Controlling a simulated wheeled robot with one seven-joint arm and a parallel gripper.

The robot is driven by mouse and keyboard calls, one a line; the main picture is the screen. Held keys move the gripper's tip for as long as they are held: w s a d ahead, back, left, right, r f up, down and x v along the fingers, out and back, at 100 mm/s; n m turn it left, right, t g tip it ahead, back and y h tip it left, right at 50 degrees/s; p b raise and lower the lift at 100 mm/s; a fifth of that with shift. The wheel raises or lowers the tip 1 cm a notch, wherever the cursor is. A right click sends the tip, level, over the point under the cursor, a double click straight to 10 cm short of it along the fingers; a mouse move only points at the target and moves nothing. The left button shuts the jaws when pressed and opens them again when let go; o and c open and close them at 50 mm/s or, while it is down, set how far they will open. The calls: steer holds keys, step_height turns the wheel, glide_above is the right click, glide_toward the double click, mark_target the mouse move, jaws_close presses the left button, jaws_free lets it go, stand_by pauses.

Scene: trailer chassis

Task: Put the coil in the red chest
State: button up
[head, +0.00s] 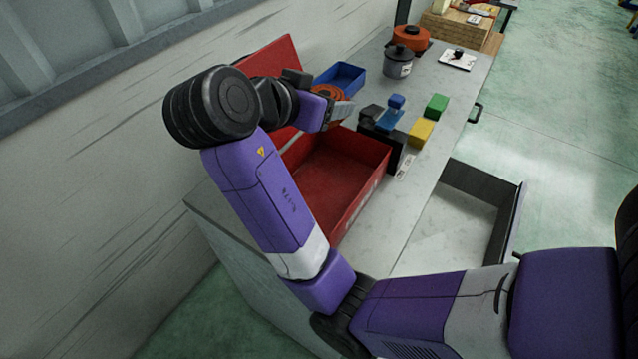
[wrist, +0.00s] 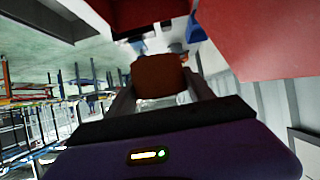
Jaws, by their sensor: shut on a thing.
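The coil (head: 328,91), an orange round thing, is held in my gripper (head: 340,108), which is shut on it. In the wrist view the coil (wrist: 158,76) shows as a brownish-orange block between the fingers (wrist: 160,98). The red chest (head: 362,201) stands open on the worktop, its inside looking empty where visible. Its red lid (head: 277,62) is raised against the wall side and also shows in the wrist view (wrist: 265,38). My gripper and the coil are above the far end of the chest, near the lid. My arm hides part of the chest's near left side.
A blue bin (head: 341,77) lies beyond the gripper. A grey pot (head: 398,63) and an orange pot (head: 411,39) stand farther back. A black box (head: 384,141), a yellow block (head: 421,133) and a green block (head: 437,106) are right of the chest. An open drawer (head: 482,178) juts out at right.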

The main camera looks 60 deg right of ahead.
step_height(320, 180, down, 20)
steer(key=shift+r+p, duration=0.25)
steer(key=shift+p, duration=0.3)
steer(key=shift+f, duration=0.15)
steer(key=shift+f+b, duration=0.35)
steer(key=shift+b, duration=0.1)
steer(key=shift+f, duration=0.2)
steer(key=o, duration=1.6)
steer(key=shift+c, duration=0.2)
steer(key=shift+s, duration=0.1)
